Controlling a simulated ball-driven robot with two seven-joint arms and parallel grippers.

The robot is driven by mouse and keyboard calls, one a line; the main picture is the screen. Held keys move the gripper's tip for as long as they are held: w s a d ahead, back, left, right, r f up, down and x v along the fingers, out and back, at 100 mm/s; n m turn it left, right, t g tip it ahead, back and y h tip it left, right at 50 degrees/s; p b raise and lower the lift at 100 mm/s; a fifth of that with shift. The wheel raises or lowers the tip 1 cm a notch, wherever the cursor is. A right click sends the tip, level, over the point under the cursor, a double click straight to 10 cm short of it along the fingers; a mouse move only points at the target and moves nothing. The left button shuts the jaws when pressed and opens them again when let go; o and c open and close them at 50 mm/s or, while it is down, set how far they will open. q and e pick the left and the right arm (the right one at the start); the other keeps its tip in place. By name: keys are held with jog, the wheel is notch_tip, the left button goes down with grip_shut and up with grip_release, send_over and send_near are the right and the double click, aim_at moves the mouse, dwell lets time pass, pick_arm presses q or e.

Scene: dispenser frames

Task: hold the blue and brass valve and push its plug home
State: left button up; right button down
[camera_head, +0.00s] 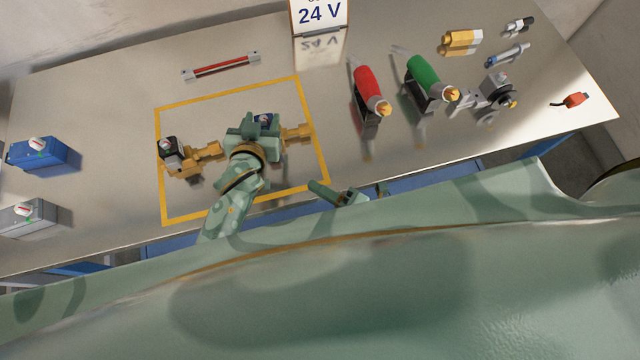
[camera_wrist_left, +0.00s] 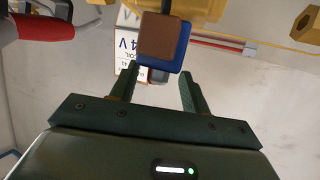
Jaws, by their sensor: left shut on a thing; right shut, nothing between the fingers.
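The blue and brass valve lies inside the yellow outline on the bench. Its brass body (camera_head: 295,133) runs left to right, partly hidden by my left gripper (camera_head: 256,130). Its blue block (camera_head: 264,118) shows between the fingers. In the left wrist view the blue block (camera_wrist_left: 177,54) has a brown face and sits at the tips of my left gripper (camera_wrist_left: 158,78), which is shut on it. A black block with a grey top (camera_head: 171,150) sits at the brass body's left end; I cannot tell if this is the plug. My right gripper (camera_head: 345,195) is shut and empty near the front edge, partly hidden.
A blue box (camera_head: 45,155) and a grey box (camera_head: 35,217) stand at the left. A red-handled tool (camera_head: 368,90) and a green-handled tool (camera_head: 425,75) stand right of the outline. A red bar (camera_head: 222,65) lies behind it.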

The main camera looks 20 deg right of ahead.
pick_arm(q)
jog(key=shift+s+f, duration=0.25)
jog(key=shift+f, duration=0.2)
jog(key=o, duration=1.4)
jog(key=shift+o, duration=0.2)
jog(key=shift+w+r, duration=0.15)
jog(key=shift+r, duration=0.1)
